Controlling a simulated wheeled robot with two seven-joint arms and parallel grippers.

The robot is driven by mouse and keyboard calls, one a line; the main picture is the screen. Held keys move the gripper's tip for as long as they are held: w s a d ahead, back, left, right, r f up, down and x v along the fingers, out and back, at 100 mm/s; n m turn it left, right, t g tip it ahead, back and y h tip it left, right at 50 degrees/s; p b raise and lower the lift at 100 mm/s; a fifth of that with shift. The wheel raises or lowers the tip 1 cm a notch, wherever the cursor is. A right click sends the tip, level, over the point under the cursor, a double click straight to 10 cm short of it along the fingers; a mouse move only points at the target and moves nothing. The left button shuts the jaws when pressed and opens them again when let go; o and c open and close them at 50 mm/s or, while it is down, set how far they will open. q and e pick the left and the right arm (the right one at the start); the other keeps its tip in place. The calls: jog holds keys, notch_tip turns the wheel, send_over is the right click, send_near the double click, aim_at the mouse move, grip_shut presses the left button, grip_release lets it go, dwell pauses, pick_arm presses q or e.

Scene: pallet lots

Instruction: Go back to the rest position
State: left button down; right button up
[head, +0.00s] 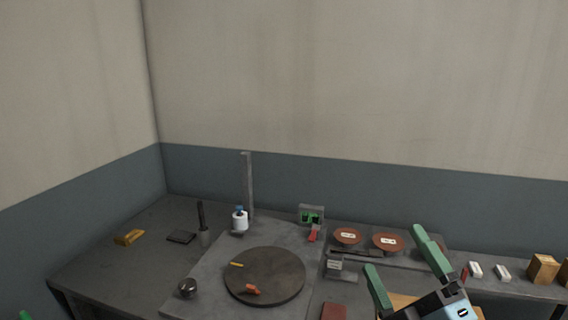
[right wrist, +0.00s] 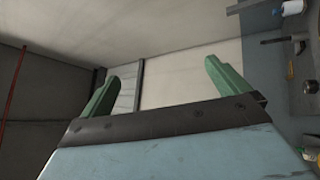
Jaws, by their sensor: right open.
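My right gripper (head: 394,250) is at the lower right of the head view, with its two green fingers spread apart and nothing between them. It appears in front of the work table's right part. In the right wrist view the same gripper (right wrist: 161,70) is open and empty, with wall behind the fingers. Of my left gripper only a small green tip (head: 25,315) shows at the bottom left edge of the head view; whether it is open or shut does not show.
A cardboard box (head: 543,268) stands at right. The space above the table's left is clear.

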jog(key=s+d+f+m+g+h, duration=0.3)
jog(key=d+f+m+g+h, duration=0.15)
jog(key=f+m, duration=0.4)
jog(key=s+d+f+m+g+h, duration=0.35)
jog(key=f+m+g+h, duration=0.2)
jog(key=f, duration=0.55)
jog(key=s+a+f+m+g+y, duration=0.3)
jog(key=s+f+g, duration=0.6)
jog(key=s, duration=0.4)
notch_tip(320, 180, down, 26)
jog(key=s+g, duration=0.1)
jog(key=s, duration=0.2)
jog(key=s+d+f+g, duration=0.1)
jog(key=s+d+f, duration=0.2)
jog(key=s+f, duration=1.1)
jog(key=shift+s+f, duration=0.35)
jog(key=shift+s, duration=0.7)
jog(key=shift+d, duration=0.1)
